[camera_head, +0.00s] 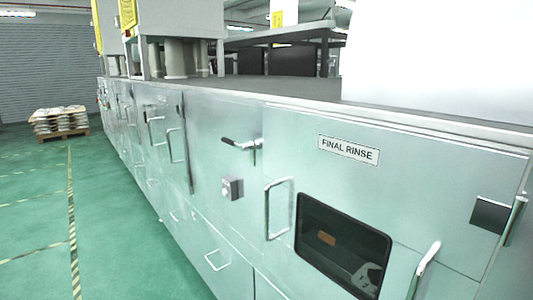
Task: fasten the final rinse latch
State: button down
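The final rinse door is the panel (408,175) with the "FINAL RINSE" label (348,150), a dark window (343,245) and two bar handles, one left (268,212) and one right (424,268) of the window. It looks flush with the machine front; I cannot tell whether it is fully closed. A latch lever (240,145) with a dark grip sits at the door's upper left seam. Its grip points left, roughly level, away from the door. Whether the latch is engaged is not clear. My gripper is not in view.
A small square box with a knob (231,188) sits below the lever. A dark square plate (490,214) and an upright rod (516,212) are at the right. Green floor (110,230) is clear at left; a loaded pallet (60,122) stands far back.

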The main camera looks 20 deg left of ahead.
aim_at(258, 144)
jog(key=i+j+u, duration=0.3)
jog(key=i+j, duration=0.25)
jog(key=j, duration=0.2)
jog(key=i+j+u, duration=0.35)
jog(key=i+j, duration=0.25)
